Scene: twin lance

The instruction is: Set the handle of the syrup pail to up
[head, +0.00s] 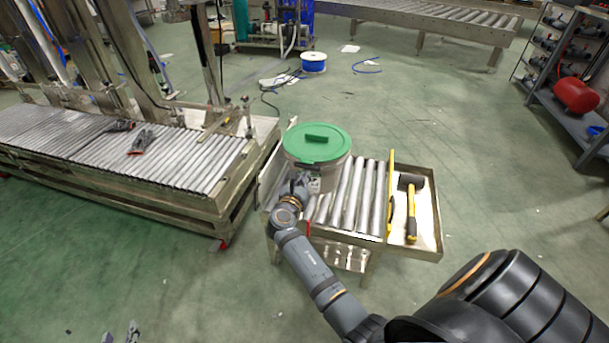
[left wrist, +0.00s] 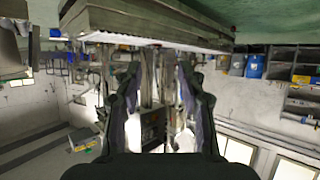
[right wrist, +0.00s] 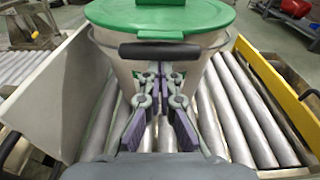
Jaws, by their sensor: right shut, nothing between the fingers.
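The syrup pail (head: 325,174) is a pale pail with a green lid (head: 317,143), upright on a short roller table. In the right wrist view its handle has a black grip (right wrist: 160,50) on a wire bail, lying low against the near side of the pail (right wrist: 203,66), below the lid's rim. My right gripper (right wrist: 160,72) is shut and empty, its fingertips just below the grip; I cannot tell whether they touch it. In the head view my right arm partly hides the handle. My left gripper (left wrist: 158,72) is open and empty, far from the pail; its tips show at the head view's bottom left (head: 120,334).
A slanted metal side plate (right wrist: 48,95) stands left of the pail. A yellow rail (head: 391,195) runs on its right, with a mallet (head: 411,207) in the tray beyond. A long roller conveyor (head: 170,160) is at left. Bare rollers (head: 352,195) lie right of the pail.

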